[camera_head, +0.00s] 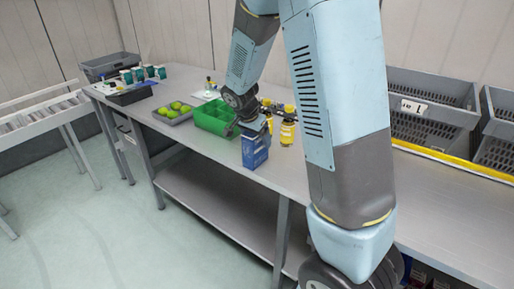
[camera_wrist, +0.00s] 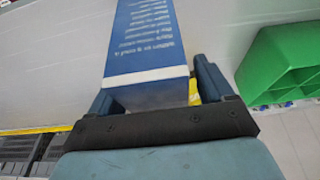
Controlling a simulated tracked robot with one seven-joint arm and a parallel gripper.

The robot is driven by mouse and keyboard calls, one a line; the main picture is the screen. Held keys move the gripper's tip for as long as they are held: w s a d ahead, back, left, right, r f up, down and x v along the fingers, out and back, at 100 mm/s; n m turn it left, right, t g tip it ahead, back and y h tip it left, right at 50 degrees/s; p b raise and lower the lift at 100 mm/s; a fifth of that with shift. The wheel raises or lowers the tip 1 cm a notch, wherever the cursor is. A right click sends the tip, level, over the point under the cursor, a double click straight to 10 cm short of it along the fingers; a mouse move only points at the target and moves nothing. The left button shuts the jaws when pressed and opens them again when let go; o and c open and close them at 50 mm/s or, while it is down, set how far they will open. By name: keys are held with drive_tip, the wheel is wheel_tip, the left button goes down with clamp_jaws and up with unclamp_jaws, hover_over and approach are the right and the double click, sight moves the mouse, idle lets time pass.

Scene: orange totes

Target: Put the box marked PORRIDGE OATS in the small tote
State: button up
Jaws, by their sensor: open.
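A blue box (camera_head: 255,152) stands upright near the front edge of the workbench. In the wrist view the blue box (camera_wrist: 146,38) shows white print too blurred to read, so I cannot confirm the name PORRIDGE OATS. My gripper (camera_head: 254,130) is at the top of the box. In the wrist view my gripper (camera_wrist: 155,88) is open, with a finger on each side of the box; I cannot tell whether they touch it. A green divided tote (camera_head: 213,116) stands on the bench left of the box, and the green tote (camera_wrist: 284,66) also shows at right in the wrist view.
A grey tray of green fruit (camera_head: 173,112) lies left of the green tote. Grey crates (camera_head: 432,103) stand at the right. A dark grey bin (camera_head: 108,67) and several cups (camera_head: 139,74) are at the far left.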

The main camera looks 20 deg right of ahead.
drive_tip(key=c, duration=1.4)
